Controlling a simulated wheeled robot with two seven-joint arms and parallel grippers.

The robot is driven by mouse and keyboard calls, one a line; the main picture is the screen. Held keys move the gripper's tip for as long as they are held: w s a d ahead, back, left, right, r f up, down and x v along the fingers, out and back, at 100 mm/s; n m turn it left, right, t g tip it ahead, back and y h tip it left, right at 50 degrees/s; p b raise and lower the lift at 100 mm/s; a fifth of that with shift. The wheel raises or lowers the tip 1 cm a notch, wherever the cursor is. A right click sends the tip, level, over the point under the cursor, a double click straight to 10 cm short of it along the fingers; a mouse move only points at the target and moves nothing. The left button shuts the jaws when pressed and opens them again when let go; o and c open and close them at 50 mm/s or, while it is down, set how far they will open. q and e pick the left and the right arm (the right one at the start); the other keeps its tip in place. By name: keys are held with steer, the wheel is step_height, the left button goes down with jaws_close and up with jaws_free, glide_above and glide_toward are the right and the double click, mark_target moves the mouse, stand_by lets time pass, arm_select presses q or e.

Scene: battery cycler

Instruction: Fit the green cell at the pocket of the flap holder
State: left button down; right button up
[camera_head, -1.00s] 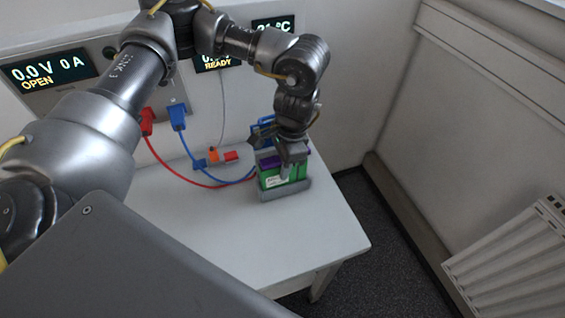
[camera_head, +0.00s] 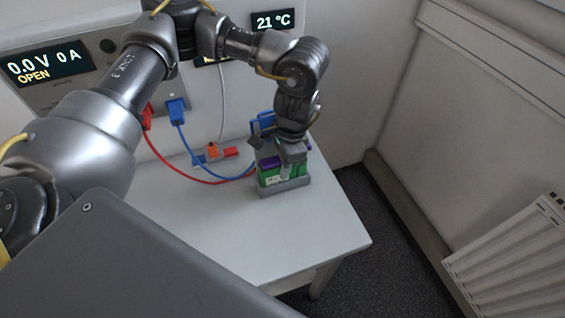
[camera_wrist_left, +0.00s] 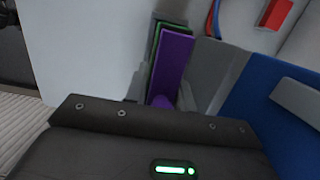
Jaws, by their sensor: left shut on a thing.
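The green cell (camera_head: 266,175) has a purple top and stands upright in the grey flap holder (camera_head: 286,187) near the table's right edge. The holder's low wall covers the cell's lower part. My left gripper (camera_head: 293,162) comes down from above and is shut on the cell. In the left wrist view the cell's purple top (camera_wrist_left: 173,62) shows with a green edge, beside a grey part. A blue part (camera_wrist_left: 262,115), perhaps the holder's flap, stands at the right there. How deep the cell sits in the pocket is hidden. My right gripper is not in view.
Red and blue cables run from the cycler panel (camera_head: 50,92) down to the table (camera_head: 215,228) beside the holder. Small orange, red and blue connectors (camera_head: 213,150) lie behind it. The table's front is clear. A radiator (camera_head: 515,262) stands at the right.

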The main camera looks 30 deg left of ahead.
arm_select(q)
steer(key=shift+f, duration=0.3)
stand_by(0.5)
steer(key=c, duration=1.1)
jaws_free()
steer(key=r, duration=0.3)
steer(key=r+b, duration=0.1)
steer(key=r, duration=0.3)
steer(key=w+d+r, duration=0.1)
steer(key=r, duration=0.2)
steer(key=shift+w+d+r+b, duration=0.1)
steer(key=shift+r+b, duration=0.25)
steer(key=shift+r, duration=0.05)
steer(key=shift+f, duration=0.1)
